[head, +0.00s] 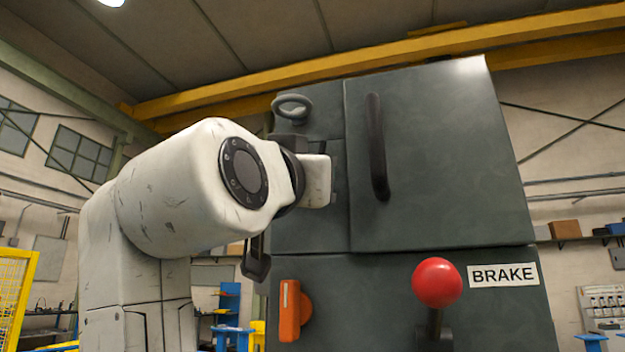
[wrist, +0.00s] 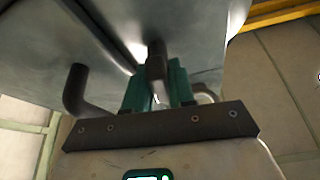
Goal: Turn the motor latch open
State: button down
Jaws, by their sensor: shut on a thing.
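My gripper (wrist: 160,88) shows green fingers in the wrist view, closed around a dark rounded lever (wrist: 156,62) that stands out from the grey cabinet. I take this lever for the motor latch; no label on it shows. The lever's base and its exact turn angle are hard to make out. In the head view my white wrist reaches the upper left of the grey cabinet (head: 430,140), and the fingers and held lever are mostly hidden there.
The cabinet door has a long dark handle (head: 376,148). A grey ring (head: 292,107) sits at the cabinet's upper left. Below are an orange switch (head: 291,310) and a red-knobbed lever (head: 437,284) beside a BRAKE label (head: 503,275). A bent dark handle (wrist: 74,90) stands left of my fingers.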

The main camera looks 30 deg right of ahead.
jog(key=shift+f+n+t+y, duration=0.1)
jog(key=shift+n+t+y, duration=0.3)
jog(key=shift+n, duration=1.1)
jog(key=c, duration=1)
grip_release()
jog(key=shift+c, duration=0.2)
jog(key=b+v, duration=0.4)
jog(key=v, duration=0.6)
jog(key=shift+s+a, duration=0.2)
jog(key=shift+s, duration=0.05)
jog(key=shift+f, duration=0.2)
